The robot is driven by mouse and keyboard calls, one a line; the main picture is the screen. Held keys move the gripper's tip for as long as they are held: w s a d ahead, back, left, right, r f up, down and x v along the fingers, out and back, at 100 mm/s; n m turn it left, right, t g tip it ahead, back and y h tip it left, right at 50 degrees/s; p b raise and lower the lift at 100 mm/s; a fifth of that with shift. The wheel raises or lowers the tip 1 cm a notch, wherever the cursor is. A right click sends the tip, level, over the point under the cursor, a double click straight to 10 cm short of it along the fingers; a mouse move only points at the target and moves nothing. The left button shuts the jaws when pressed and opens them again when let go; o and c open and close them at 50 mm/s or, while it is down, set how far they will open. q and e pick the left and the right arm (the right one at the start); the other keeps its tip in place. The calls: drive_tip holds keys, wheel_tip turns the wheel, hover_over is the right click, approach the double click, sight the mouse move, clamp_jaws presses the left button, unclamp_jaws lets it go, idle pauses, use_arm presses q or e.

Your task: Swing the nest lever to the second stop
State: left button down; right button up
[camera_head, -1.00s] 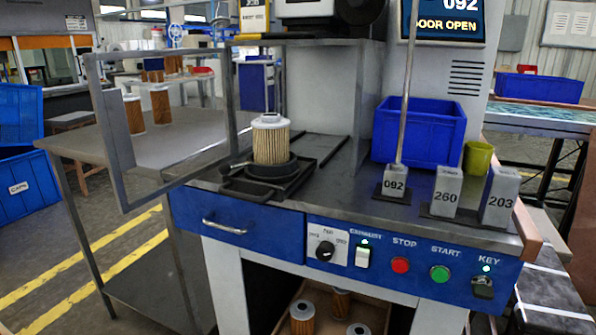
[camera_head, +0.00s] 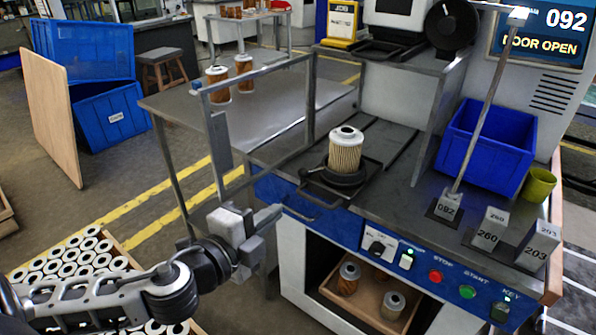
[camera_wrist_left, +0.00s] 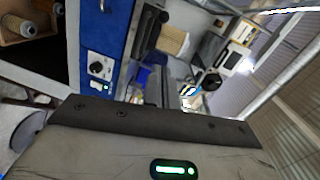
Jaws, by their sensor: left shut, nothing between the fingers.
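A pale pleated filter cartridge (camera_head: 345,150) with a white top stands upright in a dark round nest (camera_head: 343,179) on the machine's bench. It also shows in the left wrist view (camera_wrist_left: 173,40). A dark bar sticks out at the left of the nest; I cannot tell for sure that it is the lever, nor which stop it is at. My left gripper (camera_head: 272,216) is shut and empty, in front of the bench's left corner, left of and below the nest, apart from it. My right gripper is not in view.
An open door frame (camera_head: 217,140) stands left of the nest, close above my left gripper. The control panel (camera_head: 400,255), numbered blocks (camera_head: 488,232) and a blue bin (camera_head: 487,145) are to the right.

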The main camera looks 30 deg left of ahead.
use_arm(q)
drive_tip(key=w+a+f+p, duration=0.1)
drive_tip(key=w+f, duration=0.1)
drive_tip(key=w, duration=1)
drive_tip(key=shift+w+a+f, duration=0.15)
drive_tip(key=shift+w+a, duration=0.15)
drive_tip(key=shift+w, duration=0.1)
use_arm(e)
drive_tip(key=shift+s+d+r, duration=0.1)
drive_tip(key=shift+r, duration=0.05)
use_arm(q)
drive_tip(key=shift+w+a+p, duration=0.15)
drive_tip(key=shift+w+a, duration=0.15)
drive_tip(key=shift+a, duration=0.25)
drive_tip(key=shift+w+a+p, duration=0.15)
drive_tip(key=shift+w+a, duration=0.1)
drive_tip(key=shift+a, duration=0.3)
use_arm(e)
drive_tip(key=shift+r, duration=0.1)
